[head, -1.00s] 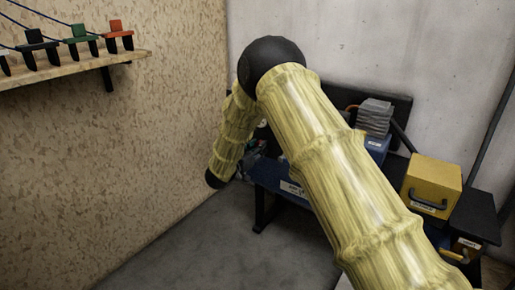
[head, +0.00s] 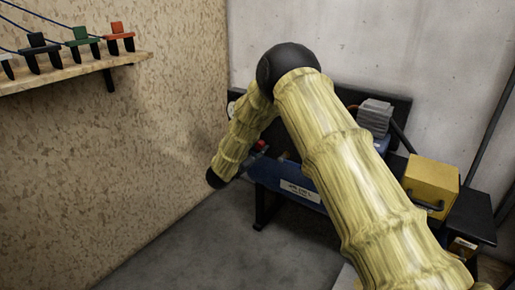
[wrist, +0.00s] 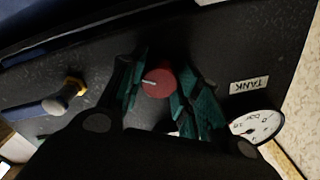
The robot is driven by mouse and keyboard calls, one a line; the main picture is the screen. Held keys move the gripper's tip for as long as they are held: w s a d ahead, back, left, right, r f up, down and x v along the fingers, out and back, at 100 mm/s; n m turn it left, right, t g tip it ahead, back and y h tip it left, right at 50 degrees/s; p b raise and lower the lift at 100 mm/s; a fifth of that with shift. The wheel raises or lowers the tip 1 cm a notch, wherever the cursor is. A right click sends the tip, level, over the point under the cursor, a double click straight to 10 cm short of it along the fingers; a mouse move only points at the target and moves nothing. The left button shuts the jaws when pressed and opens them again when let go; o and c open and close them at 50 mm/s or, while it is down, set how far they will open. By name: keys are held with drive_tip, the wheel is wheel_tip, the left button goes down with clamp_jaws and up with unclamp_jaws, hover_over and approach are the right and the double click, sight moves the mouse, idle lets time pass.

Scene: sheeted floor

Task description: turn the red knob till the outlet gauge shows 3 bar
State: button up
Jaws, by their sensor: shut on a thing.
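The red knob (wrist: 159,82), with a pale pointer line on its face, sits on the dark panel in the wrist view. My gripper (wrist: 160,70) has its green-padded fingers on both sides of the knob and is shut on it. A white round gauge (wrist: 256,127) with bar markings stands to the right, near the label "TANK" (wrist: 249,86), which reads upside down. A sliver of white shows behind the gripper's body; I cannot tell whether it is the outlet gauge. No outlet reading is visible. In the head view my arm hides the gripper.
A blue and brass fitting (wrist: 62,95) sticks out left of the knob. A wooden shelf (head: 75,72) with clips is on the left wall. The grey floor (head: 190,240) in front is clear.

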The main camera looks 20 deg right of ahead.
idle(0.3)
drive_tip(key=o, duration=1)
drive_tip(key=v, duration=1.2)
drive_tip(key=shift+f, duration=0.1)
